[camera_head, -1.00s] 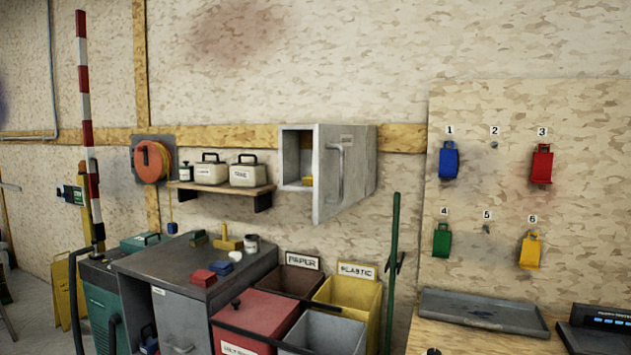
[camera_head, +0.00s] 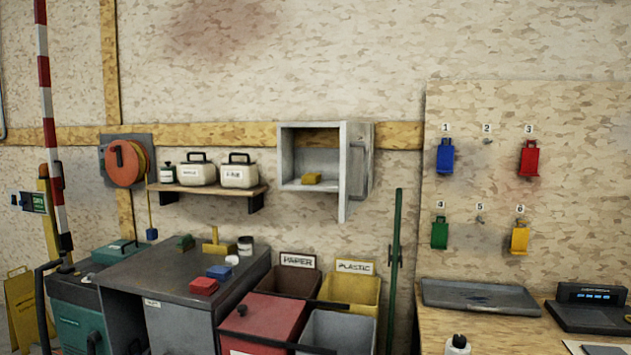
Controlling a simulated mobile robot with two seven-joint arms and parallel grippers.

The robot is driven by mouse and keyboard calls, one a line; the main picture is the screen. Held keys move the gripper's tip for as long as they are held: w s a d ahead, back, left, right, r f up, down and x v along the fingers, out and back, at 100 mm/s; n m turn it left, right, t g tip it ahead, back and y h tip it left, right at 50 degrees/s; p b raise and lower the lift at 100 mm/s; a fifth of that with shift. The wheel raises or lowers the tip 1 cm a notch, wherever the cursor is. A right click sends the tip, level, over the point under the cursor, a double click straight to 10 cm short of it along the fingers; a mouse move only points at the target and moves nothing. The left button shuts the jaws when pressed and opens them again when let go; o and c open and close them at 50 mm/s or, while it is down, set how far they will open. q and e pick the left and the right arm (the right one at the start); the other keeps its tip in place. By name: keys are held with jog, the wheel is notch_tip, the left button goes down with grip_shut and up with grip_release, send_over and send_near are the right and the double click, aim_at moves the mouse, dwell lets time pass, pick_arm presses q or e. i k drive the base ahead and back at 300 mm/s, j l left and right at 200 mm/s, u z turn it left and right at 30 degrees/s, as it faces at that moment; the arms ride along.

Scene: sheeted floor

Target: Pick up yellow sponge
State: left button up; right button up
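A small yellow block that looks like the sponge (camera_head: 312,178) lies on the floor of an open grey wall cabinet (camera_head: 300,128), near the middle of the head view. The cabinet door stands open on its right side. Another yellow item with an upright handle (camera_head: 217,243) stands on the grey bench top; I cannot tell exactly what it is. Neither of my grippers shows in the head view.
Below stand a grey bench (camera_head: 165,270) with red and blue blocks, a red bin (camera_head: 270,318), and a yellow bin (camera_head: 352,290). A shelf (camera_head: 205,188) with white containers is left of the cabinet. A green pole (camera_head: 396,250) leans right of the bins.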

aim_at(309, 179)
jog(key=z, duration=4.05)
jog(key=u, duration=4)
jog(key=i+j, duration=0.4)
